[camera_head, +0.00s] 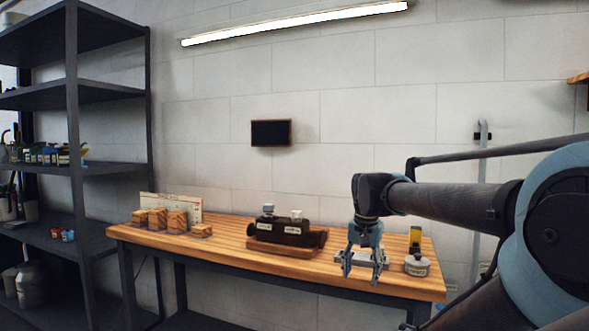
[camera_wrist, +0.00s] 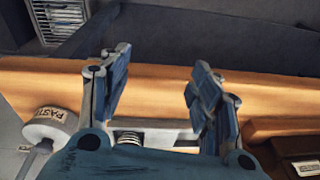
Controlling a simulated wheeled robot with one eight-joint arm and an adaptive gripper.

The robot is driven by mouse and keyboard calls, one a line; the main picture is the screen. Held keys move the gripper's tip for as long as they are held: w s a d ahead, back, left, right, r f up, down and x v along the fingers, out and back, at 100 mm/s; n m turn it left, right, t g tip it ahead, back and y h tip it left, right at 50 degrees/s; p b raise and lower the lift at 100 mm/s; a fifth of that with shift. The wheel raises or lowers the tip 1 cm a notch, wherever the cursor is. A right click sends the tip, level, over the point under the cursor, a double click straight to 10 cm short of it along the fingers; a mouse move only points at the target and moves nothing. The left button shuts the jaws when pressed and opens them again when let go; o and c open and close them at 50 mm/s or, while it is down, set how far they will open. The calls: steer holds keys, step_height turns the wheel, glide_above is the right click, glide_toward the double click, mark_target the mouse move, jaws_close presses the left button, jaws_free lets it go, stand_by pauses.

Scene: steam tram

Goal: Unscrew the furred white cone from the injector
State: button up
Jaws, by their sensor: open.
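The injector (camera_head: 283,231) is a dark body on a wooden base in the middle of the bench. Two small caps stand on top of it: a white one (camera_head: 296,214) at the right and a greyer one (camera_head: 268,208) at the left. I take the white one for the furred cone; its coating is too small to make out. My gripper (camera_head: 362,274) is open and empty, pointing down, to the right of the injector and apart from it. In the wrist view the open fingers (camera_wrist: 155,88) frame bare bench edge. Only a dark labelled corner of the injector (camera_wrist: 305,168) shows there; the cone does not.
A round tin (camera_head: 417,267) marked PASTE stands right of my gripper, with a yellow object (camera_head: 415,239) behind it. A pale metal piece (camera_wrist: 165,127) lies partly hidden under my gripper. Several wooden blocks (camera_head: 177,221) stand at the bench's left. Shelves (camera_head: 75,166) rise further left.

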steer(key=w+a+r+m, duration=0.4)
steer(key=w+r, duration=0.3)
steer(key=r, duration=0.2)
steer(key=w+a+r+m, duration=0.4)
steer(key=w+r, duration=0.2)
steer(key=r, duration=0.2)
steer(key=m+g, duration=0.2)
steer(key=m, duration=0.7)
glide_toward(295, 211)
step_height(295, 211, down, 11)
steer(key=shift+s+r, duration=0.1)
steer(key=shift+s, duration=0.05)
steer(key=c, duration=1.3)
steer(key=shift+s+a+n, duration=0.1)
steer(key=shift+s+n, duration=0.05)
steer(key=shift+n, duration=2.05)
steer(key=shift+n, duration=1.2)
steer(key=shift+s+n, duration=0.1)
steer(key=shift+n, duration=0.8)
